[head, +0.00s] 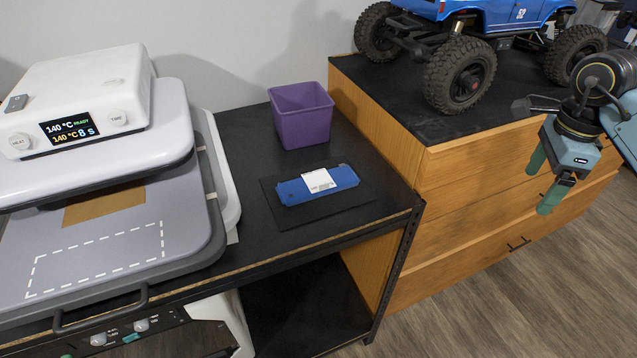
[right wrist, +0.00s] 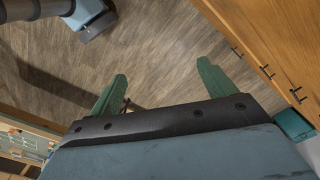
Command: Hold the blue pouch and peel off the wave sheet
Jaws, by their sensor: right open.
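The blue pouch (head: 340,178) lies flat on a dark mat (head: 283,217) on the black table. A white sheet or label (head: 319,180) sits on top of the pouch; its print is too small to read, and I cannot tell whether it is the wave sheet. My right gripper (head: 553,188) hangs at the right in the head view, in front of the wooden drawers and well apart from the pouch. It is open and empty; its green fingers stand apart over the floor in the right wrist view (right wrist: 160,88). My left gripper is not in view.
A purple bin (head: 303,115) stands behind the pouch. A heat press (head: 110,220) fills the left of the table. A wooden drawer cabinet (head: 450,185) carrying a blue crawler (head: 470,60) rises to the right, higher than the table. Open floor (head: 540,275) lies at the lower right.

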